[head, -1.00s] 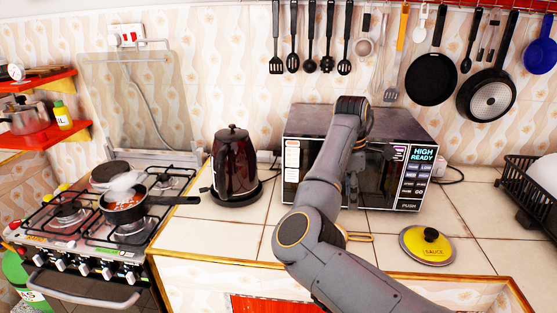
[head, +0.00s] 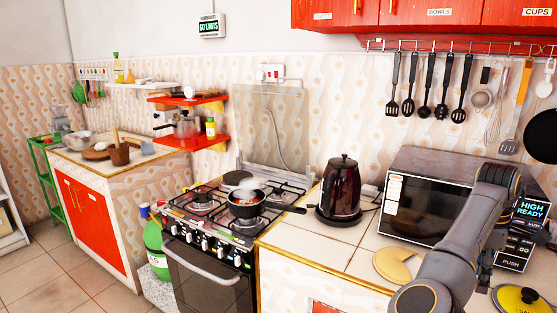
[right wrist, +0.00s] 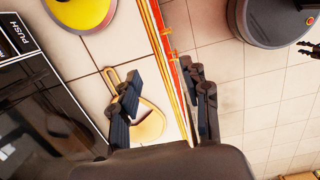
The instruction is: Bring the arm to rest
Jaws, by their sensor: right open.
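My right arm (head: 452,252) rises from the lower right of the head view and bends over in front of the microwave (head: 418,208). Its gripper is mostly hidden behind the arm there. In the right wrist view my right gripper (right wrist: 160,76) is open and empty, its two dark fingers apart. The same board (head: 393,265) shows left of the arm in the head view. My left gripper is not in view.
A yellow lid (head: 521,299) lies right of the arm. A dark kettle (head: 339,187) stands left of the microwave, and a pan (head: 246,208) sits on the stove. Utensils (head: 425,85) hang above. The counter edge (right wrist: 168,62) runs beside the gripper, with open floor beyond.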

